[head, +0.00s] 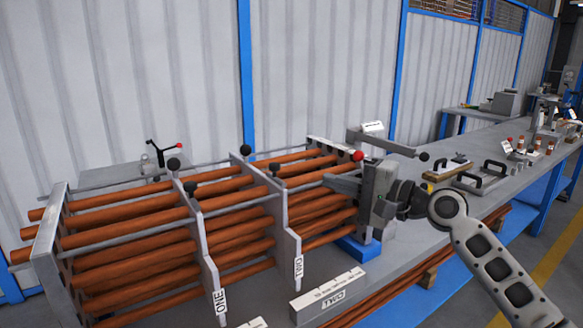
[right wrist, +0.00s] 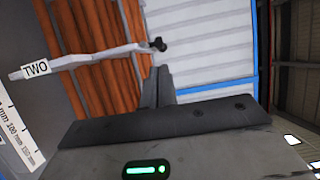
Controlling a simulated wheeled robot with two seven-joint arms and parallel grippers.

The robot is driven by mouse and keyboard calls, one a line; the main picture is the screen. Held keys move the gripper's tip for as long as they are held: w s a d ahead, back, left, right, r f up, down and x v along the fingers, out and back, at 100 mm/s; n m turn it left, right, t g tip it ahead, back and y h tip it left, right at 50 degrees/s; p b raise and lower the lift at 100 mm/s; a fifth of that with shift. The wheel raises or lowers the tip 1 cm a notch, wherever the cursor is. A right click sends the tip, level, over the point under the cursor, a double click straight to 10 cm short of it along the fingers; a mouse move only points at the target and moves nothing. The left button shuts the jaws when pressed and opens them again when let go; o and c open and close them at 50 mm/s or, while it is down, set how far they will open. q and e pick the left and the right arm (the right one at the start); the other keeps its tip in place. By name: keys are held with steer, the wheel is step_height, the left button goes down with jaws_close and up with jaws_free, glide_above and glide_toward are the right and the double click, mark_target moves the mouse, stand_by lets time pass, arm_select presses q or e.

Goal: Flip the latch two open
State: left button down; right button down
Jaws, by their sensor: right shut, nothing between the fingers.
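The plate labelled TWO (head: 292,240) stands upright across the rack of copper-coloured tubes (head: 150,232), with black ball knobs (head: 275,168) at its upper end. The TWO label (right wrist: 36,69) and a grey bar ending in a black knob (right wrist: 158,44) also show in the right wrist view. My right gripper (head: 330,182) points left at the rack's right end, right of the TWO plate. Its fingers (right wrist: 158,72) are shut and empty, just below the black knob in the wrist picture; I cannot tell whether they touch. My left gripper is not in view.
A plate labelled ONE (head: 208,260) stands left of TWO. A red ball (head: 358,155) and a grey lever bar (head: 385,143) are close to my right gripper. Black handles (head: 485,176) stand farther right on the bench.

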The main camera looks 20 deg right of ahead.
mark_target(279, 168)
steer(key=p+x, duration=0.1)
steer(key=x, duration=0.8)
steer(key=shift+w+a+r+p, duration=0.1)
steer(key=shift+w+a+p, duration=0.1)
steer(key=shift+p, duration=0.15)
steer(key=shift+w+a, duration=0.2)
steer(key=shift+w, duration=0.1)
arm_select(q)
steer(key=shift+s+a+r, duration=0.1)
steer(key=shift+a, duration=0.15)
